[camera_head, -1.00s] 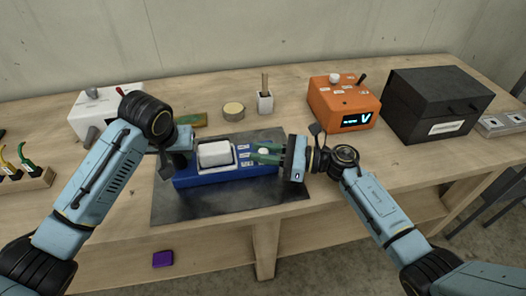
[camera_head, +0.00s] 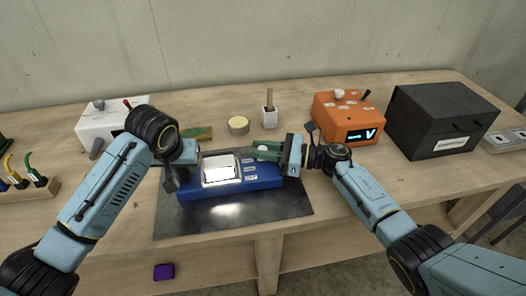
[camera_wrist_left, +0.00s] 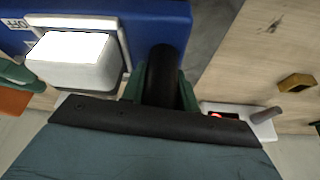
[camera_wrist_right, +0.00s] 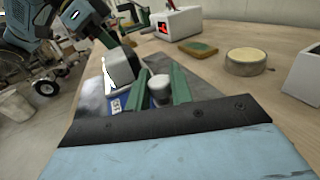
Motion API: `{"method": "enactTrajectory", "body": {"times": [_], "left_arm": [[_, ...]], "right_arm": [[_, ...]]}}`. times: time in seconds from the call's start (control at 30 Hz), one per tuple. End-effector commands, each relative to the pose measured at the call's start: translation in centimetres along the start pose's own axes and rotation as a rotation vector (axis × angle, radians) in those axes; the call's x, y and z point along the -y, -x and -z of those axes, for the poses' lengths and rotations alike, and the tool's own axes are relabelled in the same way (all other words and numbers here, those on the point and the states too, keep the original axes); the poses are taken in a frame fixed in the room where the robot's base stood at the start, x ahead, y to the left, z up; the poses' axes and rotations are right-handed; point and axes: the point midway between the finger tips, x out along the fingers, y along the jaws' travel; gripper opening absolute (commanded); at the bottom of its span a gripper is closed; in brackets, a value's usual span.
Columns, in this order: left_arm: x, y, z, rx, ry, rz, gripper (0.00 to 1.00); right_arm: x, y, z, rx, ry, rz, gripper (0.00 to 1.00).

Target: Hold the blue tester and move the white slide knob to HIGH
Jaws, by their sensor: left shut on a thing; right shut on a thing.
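The blue tester (camera_head: 232,190) lies on a dark mat, with a large white block lamp (camera_head: 219,170) glowing bright on its top. My left gripper (camera_wrist_left: 160,85) is shut on the tester's black grip at its left end. The white slide knob (camera_wrist_right: 158,88) is between the green fingers of my right gripper (camera_wrist_right: 158,95), which is shut on it. In the head view my right gripper (camera_head: 266,151) hides the knob. It is at the far end of the label column (camera_head: 250,169), beside the farthest label. The label wording is too small to read there.
The dark mat (camera_head: 200,224) reaches the table's front edge. Behind stand a white box (camera_head: 108,118), a round tin (camera_head: 238,125) and a white brush cup (camera_head: 269,117). An orange meter (camera_head: 335,124) and a black box (camera_head: 440,122) stand right. Plugs in a wooden holder (camera_head: 36,189) stand left.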

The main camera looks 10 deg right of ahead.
Motion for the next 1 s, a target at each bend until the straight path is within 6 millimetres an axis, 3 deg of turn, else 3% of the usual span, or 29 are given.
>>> {"method": "enactTrajectory", "body": {"times": [0.1, 0.13, 0.27, 0.53, 0.67, 1.0], "left_arm": [[0.0, -0.1, -0.2, 0.006, -0.003, 0.002, 0.01], [0.0, -0.1, -0.2, 0.006, -0.003, 0.002, 0.01], [0.0, -0.1, -0.2, 0.006, -0.004, 0.002, 0.01], [0.0, -0.1, -0.2, 0.006, -0.003, 0.002, 0.01], [0.0, -0.1, -0.2, 0.006, -0.003, 0.002, 0.01], [0.0, -0.1, -0.2, 0.007, -0.002, 0.002, 0.01]], "right_arm": [[0.2, 0.1, 0.1, -0.003, 0.0, 0.008, 0.0], [0.2, 0.1, 0.1, -0.003, 0.0, 0.008, 0.26], [0.1, 0.1, 0.1, -0.003, 0.0, 0.006, 0.43], [0.1, 0.1, 0.1, -0.002, 0.0, 0.004, 0.43], [0.1, 1.1, 0.1, -0.004, 0.001, 0.006, 0.43], [0.0, 7.9, 0.1, -0.006, 0.001, 0.005, 0.43]]}}
